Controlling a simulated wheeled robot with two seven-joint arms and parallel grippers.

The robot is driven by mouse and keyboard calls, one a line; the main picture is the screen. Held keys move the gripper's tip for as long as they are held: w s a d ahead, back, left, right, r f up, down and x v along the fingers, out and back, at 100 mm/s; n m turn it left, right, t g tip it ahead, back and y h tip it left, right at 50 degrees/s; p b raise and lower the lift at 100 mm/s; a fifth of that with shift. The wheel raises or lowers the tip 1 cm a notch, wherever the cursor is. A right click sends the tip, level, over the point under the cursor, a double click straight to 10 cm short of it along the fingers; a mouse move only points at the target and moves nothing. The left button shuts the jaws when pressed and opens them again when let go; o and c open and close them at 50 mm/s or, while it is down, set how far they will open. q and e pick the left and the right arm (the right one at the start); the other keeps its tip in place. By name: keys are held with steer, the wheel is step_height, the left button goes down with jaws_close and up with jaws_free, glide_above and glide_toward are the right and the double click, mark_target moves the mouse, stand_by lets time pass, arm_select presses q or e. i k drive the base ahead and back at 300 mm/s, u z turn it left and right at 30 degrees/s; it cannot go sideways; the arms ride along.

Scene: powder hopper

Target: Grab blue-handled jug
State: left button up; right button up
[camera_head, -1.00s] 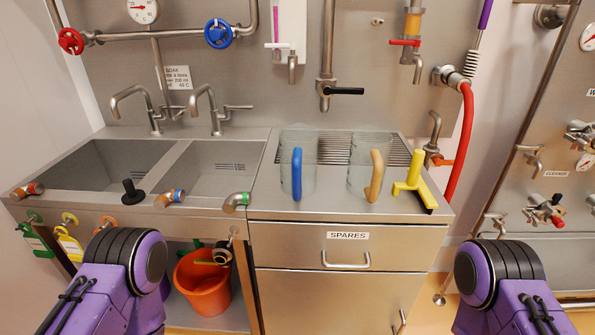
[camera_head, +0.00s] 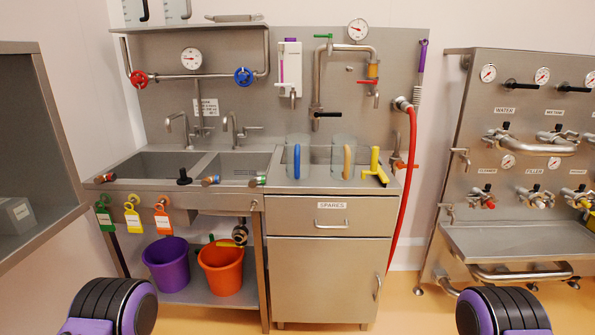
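The blue-handled jug (camera_head: 304,155) is clear and stands upright on the steel counter right of the two sinks. Its blue handle (camera_head: 297,161) faces me. A similar clear jug with a tan handle (camera_head: 348,162) stands to its right. My two purple and black arms show only in part at the bottom left and bottom right corners. Neither gripper is in view, and nothing touches the jug.
A yellow T-shaped tool (camera_head: 374,165) stands right of the jugs. The sinks (camera_head: 158,164) have taps behind them. A drawer labelled SPARES (camera_head: 330,214) is below. Purple (camera_head: 167,266) and orange (camera_head: 221,269) buckets sit underneath. A red hose (camera_head: 408,190) hangs right. The floor in front is clear.

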mark_target(298, 144)
steer(key=z, duration=0.7)
steer(key=i, duration=1.2)
steer(key=u, duration=0.2)
